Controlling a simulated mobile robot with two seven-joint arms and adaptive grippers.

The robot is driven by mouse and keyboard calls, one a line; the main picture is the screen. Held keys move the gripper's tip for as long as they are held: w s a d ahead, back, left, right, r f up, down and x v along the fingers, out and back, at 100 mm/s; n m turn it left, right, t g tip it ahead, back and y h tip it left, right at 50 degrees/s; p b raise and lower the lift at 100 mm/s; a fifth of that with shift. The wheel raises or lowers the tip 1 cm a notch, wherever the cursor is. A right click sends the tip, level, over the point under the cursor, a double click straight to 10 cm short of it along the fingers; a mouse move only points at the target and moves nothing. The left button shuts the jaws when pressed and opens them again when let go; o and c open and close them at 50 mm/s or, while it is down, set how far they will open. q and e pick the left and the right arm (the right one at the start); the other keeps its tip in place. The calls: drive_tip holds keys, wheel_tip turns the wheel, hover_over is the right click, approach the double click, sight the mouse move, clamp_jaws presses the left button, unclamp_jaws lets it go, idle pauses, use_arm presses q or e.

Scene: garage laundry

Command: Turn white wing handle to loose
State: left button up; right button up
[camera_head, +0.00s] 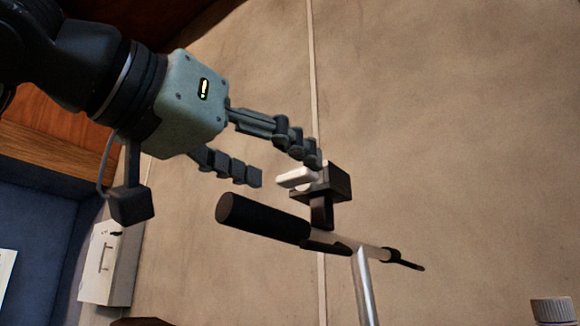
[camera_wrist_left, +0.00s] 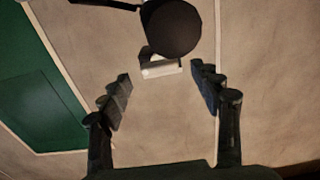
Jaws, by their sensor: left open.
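The white wing handle (camera_head: 296,177) sticks out from a dark block (camera_head: 333,181) on a bar with a black grip (camera_head: 262,219). My left gripper (camera_head: 285,172) is open, with its fingertips close to the white handle in the head view. In the left wrist view the white handle (camera_wrist_left: 161,69) lies ahead, between and beyond the two spread fingers (camera_wrist_left: 163,85). The round end of the black grip (camera_wrist_left: 174,28) shows just above the handle there. I cannot tell whether a finger touches the handle. My right gripper is not in view.
A metal post (camera_head: 365,285) stands below the bar. A white box (camera_head: 110,265) is at the lower left, and a white-capped bottle (camera_head: 553,310) is at the lower right. A green panel (camera_wrist_left: 38,90) shows in the left wrist view. The beige surface around the handle is largely clear.

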sight(299, 180)
use_arm(q)
drive_tip(key=shift+x, duration=1.45)
drive_tip(key=c, duration=1.2)
